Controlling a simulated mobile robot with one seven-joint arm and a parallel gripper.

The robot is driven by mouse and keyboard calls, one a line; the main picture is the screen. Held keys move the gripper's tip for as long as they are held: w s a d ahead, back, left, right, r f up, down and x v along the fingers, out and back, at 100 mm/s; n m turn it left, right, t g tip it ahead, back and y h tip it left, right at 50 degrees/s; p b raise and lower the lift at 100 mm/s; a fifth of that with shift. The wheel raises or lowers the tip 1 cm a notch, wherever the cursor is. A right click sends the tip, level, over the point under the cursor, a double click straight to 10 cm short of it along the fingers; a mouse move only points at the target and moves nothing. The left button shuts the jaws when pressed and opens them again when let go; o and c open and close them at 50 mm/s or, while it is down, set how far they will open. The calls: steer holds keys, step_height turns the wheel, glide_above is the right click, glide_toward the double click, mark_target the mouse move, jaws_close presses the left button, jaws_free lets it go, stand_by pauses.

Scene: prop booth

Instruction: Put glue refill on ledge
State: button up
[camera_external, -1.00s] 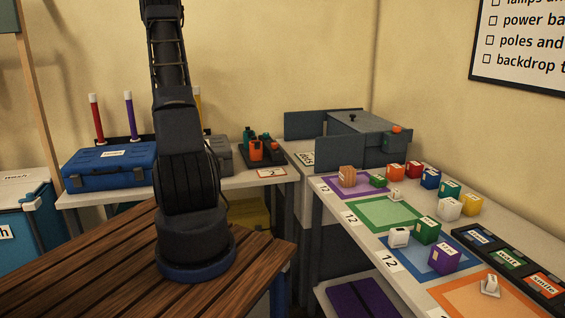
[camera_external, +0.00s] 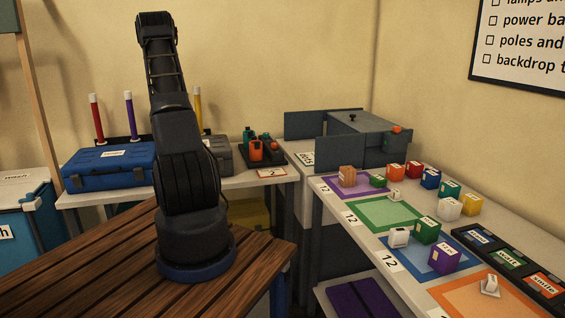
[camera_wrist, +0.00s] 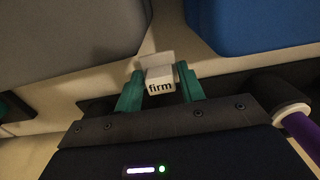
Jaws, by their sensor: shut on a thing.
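My gripper (camera_wrist: 160,88) has teal fingers, one on each side of a small white block (camera_wrist: 160,74) marked "firm", which I take as the glue refill. It is shut on the block, with the label facing the wrist camera. In the wrist view the block is close to the gap between a grey case (camera_wrist: 70,35) and a blue case (camera_wrist: 255,25). Whether it touches anything behind it cannot be told. In the external view my gripper and the block are hidden behind my arm. I cannot make out for certain which surface is the ledge.
The blue case (camera_external: 110,166) and grey case (camera_external: 220,152) stand on the back table with red (camera_external: 96,118), purple (camera_external: 130,115) and yellow (camera_external: 198,108) poles behind. An orange-and-teal item (camera_external: 256,150) is to their right. The right table (camera_external: 340,205) holds several blocks and coloured mats.

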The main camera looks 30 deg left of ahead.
steer(key=shift+f, duration=2.35)
steer(key=shift+f, duration=0.1)
steer(key=o, duration=1)
steer(key=shift+o, duration=0.2)
